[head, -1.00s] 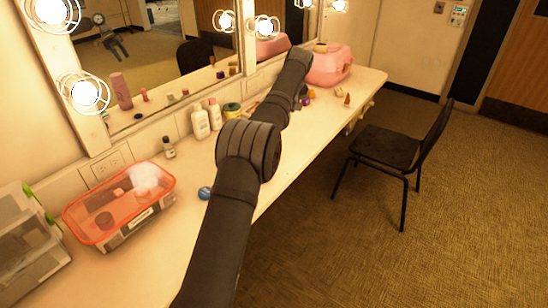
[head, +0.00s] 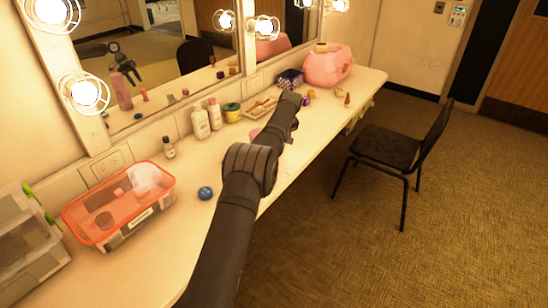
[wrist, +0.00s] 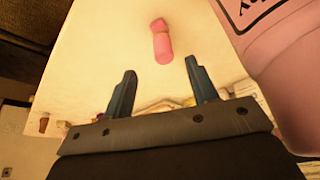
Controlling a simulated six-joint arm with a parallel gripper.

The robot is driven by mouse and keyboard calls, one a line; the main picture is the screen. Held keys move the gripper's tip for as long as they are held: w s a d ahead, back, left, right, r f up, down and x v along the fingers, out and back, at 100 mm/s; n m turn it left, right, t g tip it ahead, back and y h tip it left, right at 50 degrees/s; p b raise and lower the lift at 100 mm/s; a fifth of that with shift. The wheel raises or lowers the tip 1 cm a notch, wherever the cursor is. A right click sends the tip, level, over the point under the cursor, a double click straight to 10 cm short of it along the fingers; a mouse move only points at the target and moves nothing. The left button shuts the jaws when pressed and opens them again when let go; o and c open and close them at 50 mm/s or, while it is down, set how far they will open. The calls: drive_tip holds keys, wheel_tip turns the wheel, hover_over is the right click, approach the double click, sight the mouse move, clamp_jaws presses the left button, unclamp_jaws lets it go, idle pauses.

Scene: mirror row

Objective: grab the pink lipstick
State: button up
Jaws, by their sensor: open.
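The pink lipstick (wrist: 161,42) stands out on the pale counter (wrist: 110,45) in the wrist view, near the top middle. My gripper (wrist: 161,66) is open and empty. Its two dark fingers are apart and point toward the lipstick, which lies just beyond the fingertips, roughly centred between them. I see no contact. In the head view my arm covers the gripper and the lipstick cannot be made out directly; a small pink shape, seemingly its reflection (head: 144,95), shows in the mirror.
A large pink bottle with dark lettering (wrist: 285,65) is close on the right of the wrist view. Pale bottles (head: 200,123), a green jar (head: 232,112) and a tray (head: 260,106) line the mirror side.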

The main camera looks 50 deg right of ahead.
drive_tip(key=shift+a+x, duration=0.2)
drive_tip(key=shift+x, duration=3.1)
drive_tip(key=shift+w, duration=0.15)
clamp_jaws()
